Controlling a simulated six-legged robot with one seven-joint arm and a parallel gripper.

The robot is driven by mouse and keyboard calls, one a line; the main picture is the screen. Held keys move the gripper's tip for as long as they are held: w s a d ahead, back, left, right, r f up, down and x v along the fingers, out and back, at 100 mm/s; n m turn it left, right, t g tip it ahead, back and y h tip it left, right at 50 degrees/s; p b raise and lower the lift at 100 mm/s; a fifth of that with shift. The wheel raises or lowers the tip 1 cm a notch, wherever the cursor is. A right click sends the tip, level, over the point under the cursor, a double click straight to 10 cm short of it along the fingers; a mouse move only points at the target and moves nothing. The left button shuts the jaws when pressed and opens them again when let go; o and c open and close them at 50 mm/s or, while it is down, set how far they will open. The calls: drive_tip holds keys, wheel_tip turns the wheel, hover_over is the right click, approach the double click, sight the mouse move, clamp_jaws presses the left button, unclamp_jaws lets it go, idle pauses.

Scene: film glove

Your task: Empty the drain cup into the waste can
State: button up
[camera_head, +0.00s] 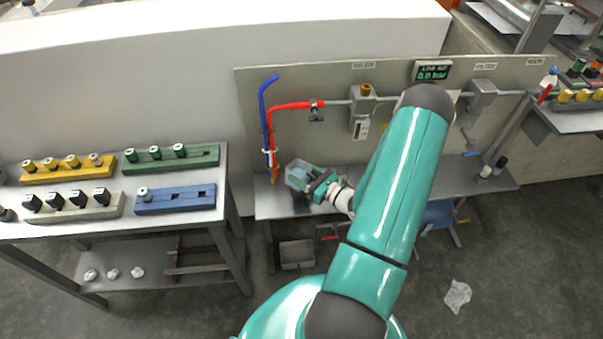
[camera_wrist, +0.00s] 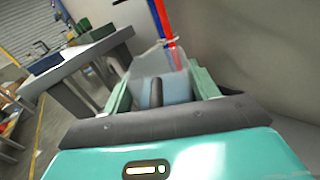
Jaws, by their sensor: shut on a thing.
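My gripper (camera_head: 318,188) is shut on a translucent, pale cup (camera_head: 298,174), which appears to be the drain cup. It is at the left end of the grey bench, below the red and blue hoses. In the wrist view the cup (camera_wrist: 172,82) sits between the two green fingers, with a dark handle-like part (camera_wrist: 156,92) towards me. I cannot tell what is inside it, or whether it touches the bench. A grey open-topped bin (camera_head: 297,265), possibly the waste can, stands low below the bench's front edge.
A panel with a red hose (camera_head: 292,106), a blue hose (camera_head: 263,100) and a display (camera_head: 432,71) stands behind the bench (camera_head: 450,184). A table with coloured racks (camera_head: 175,199) is at left. Crumpled clear plastic (camera_head: 457,296) lies on the floor at right.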

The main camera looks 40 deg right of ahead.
drive_tip(key=m, duration=0.2)
drive_tip(key=shift+s+a+r+m, duration=0.1)
drive_tip(key=shift+s+r+m, duration=0.05)
drive_tip(key=shift+r+m, duration=0.15)
drive_tip(key=m, duration=0.2)
drive_tip(key=shift+m, duration=0.3)
drive_tip(key=m, duration=0.3)
drive_tip(key=shift+f+m, duration=0.15)
drive_tip(key=shift+m, duration=0.15)
drive_tip(key=m, duration=0.2)
drive_tip(key=f+m, duration=0.1)
drive_tip(key=shift+d+m, duration=0.4)
drive_tip(key=m, duration=0.1)
drive_tip(key=f+m, duration=0.1)
drive_tip(key=m, duration=0.1)
drive_tip(key=d+m, duration=0.1)
drive_tip(key=shift+w+f+m, duration=0.25)
drive_tip(key=shift+w+m, duration=0.05)
